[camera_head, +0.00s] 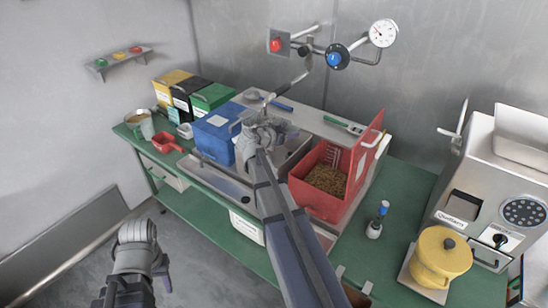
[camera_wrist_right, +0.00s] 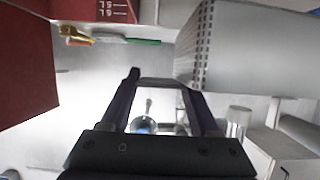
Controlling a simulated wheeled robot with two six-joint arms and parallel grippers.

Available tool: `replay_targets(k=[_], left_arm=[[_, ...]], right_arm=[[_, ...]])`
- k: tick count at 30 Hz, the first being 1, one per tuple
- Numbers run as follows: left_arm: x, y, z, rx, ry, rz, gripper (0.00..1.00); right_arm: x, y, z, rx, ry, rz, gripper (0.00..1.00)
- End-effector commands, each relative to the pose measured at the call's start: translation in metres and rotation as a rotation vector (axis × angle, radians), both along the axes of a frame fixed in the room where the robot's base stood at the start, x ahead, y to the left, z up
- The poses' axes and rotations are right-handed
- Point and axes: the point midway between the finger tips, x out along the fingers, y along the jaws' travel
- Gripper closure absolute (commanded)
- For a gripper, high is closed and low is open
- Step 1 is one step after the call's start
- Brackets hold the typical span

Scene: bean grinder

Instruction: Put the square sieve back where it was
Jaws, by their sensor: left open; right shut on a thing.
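The square sieve is a grey, box-like thing with perforated walls (camera_wrist_right: 250,45), large at the upper right of the right wrist view. In the head view its greyish mesh (camera_head: 284,127) shows partly behind my right gripper (camera_head: 262,128), over the steel basin (camera_head: 296,158) between the blue box and the red bin. My right gripper, also in the right wrist view (camera_wrist_right: 160,82), is shut on the sieve; the exact grip point is hard to make out. My left gripper (camera_head: 138,238) is open and empty, low at the left, away from the bench. The sieve's underside is hidden.
A blue box (camera_head: 215,133) stands left of the basin, and a red bin (camera_head: 325,182) of brown beans stands right of it. Pipes (camera_head: 305,62) with a gauge hang above. A grinder (camera_head: 495,190) and yellow pot (camera_head: 438,258) stand at the right. A red scoop (camera_head: 166,142) lies left.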

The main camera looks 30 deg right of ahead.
Motion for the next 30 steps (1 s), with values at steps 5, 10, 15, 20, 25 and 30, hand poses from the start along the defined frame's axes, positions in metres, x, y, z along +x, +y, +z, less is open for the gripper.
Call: replay_targets(k=[5, 10, 15, 20, 25, 30], left_arm=[[0.000, 0.000, -0.024, 0.000, 0.000, 0.000, 0.55], [0.000, 0.000, -0.051, 0.000, 0.000, 0.000, 0.55], [0.000, 0.000, -0.063, 0.000, 0.000, 0.000, 0.55], [0.000, 0.000, -0.062, 0.000, 0.000, 0.000, 0.55], [0.000, 0.000, -0.077, 0.000, 0.000, 0.000, 0.55], [0.000, 0.000, -0.097, 0.000, 0.000, 0.000, 0.55]], right_arm=[[0.000, 0.000, -0.024, -0.001, -0.001, 0.000, 1.00], [0.000, 0.000, -0.050, -0.001, -0.001, 0.000, 1.00], [0.000, 0.000, -0.062, -0.001, -0.001, 0.000, 1.00], [0.000, 0.000, -0.062, -0.001, -0.001, 0.000, 1.00], [0.000, 0.000, -0.077, -0.001, -0.001, 0.000, 1.00], [0.000, 0.000, -0.097, -0.001, -0.001, 0.000, 1.00]])
